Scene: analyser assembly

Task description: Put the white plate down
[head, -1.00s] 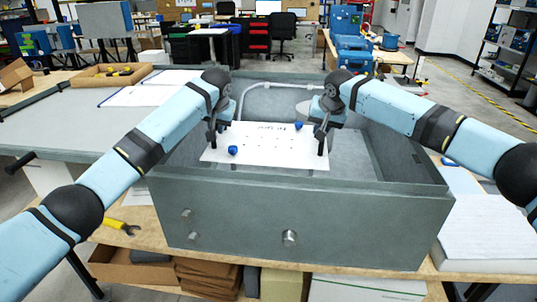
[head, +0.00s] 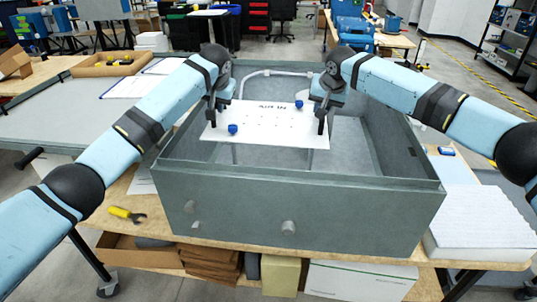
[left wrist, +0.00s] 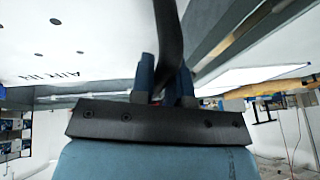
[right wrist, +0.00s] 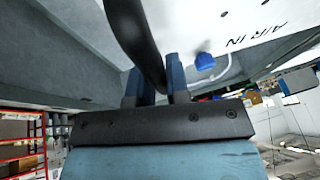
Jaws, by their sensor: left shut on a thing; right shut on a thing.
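The white plate (head: 265,130) hangs over the open grey box (head: 300,215), between my two grippers. It has small holes, "AIR IN" lettering and two blue knobs, one (head: 232,129) near its front left and one (head: 299,104) near its back right. My left gripper (head: 217,101) is shut on a dark handle (left wrist: 168,40) at the plate's left edge. My right gripper (head: 322,102) is shut on a similar dark handle (right wrist: 138,45) at its right edge. The plate's underside and the box floor below it are mostly hidden.
The box's front wall carries round metal fittings (head: 288,227). A pale pipe (head: 270,73) runs along its back inside. A yellow-handled tool (head: 127,214) lies left of the box, and a white foam block (head: 480,222) stands to its right.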

